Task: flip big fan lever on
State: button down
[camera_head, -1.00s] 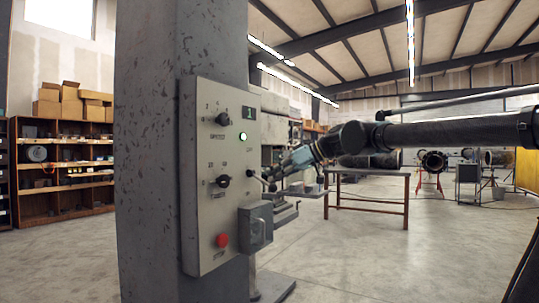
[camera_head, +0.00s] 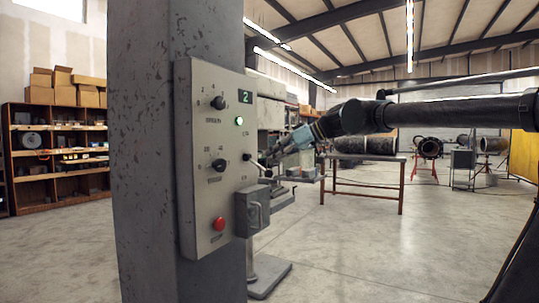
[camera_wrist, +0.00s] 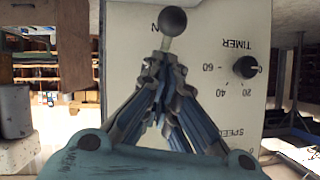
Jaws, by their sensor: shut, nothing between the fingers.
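The grey control panel (camera_head: 218,160) is mounted on a scuffed column. On its right side a lever with a dark ball end (camera_head: 267,173) sticks out, pointing outward and slightly down. My gripper (camera_head: 268,159) is shut and empty, its tips close to the lever and just above its ball in the head view. In the wrist view the ball (camera_wrist: 172,21) and its pale rod lie just beyond the shut fingertips (camera_wrist: 165,62). I cannot tell whether they touch. Part of an "ON" label shows behind the ball, upside down in the wrist view.
The panel also has an upper knob (camera_head: 218,103), a timer knob (camera_head: 217,165), a lit green lamp (camera_head: 239,121), a display (camera_head: 245,96) reading 2 and a red button (camera_head: 219,223). A grey box (camera_head: 252,212) juts out below the lever.

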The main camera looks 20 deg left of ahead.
jog(key=f+v, duration=0.1)
jog(key=v, duration=1)
jog(key=shift+d, duration=0.5)
jog(key=shift+w+f, duration=0.1)
jog(key=s+d+f+m+h, duration=0.4)
jog(key=d+f, duration=0.8)
jog(key=f, duration=0.3)
jog(key=s+d+f+m+t+h, duration=0.1)
jog(key=s+d+f+m+h, duration=0.3)
jog(key=d+f, duration=0.9)
jog(key=s+d+f+m+t+h, duration=0.1)
jog(key=s+d+f+m+h, duration=0.3)
jog(key=d+f, duration=0.9)
notch_tip(320, 180, down, 6)
jog(key=s+m, duration=0.1)
jog(key=m, duration=0.2)
jog(key=shift+s+h, duration=0.15)
jog(key=shift+h, duration=0.15)
jog(key=shift+a, duration=0.15)
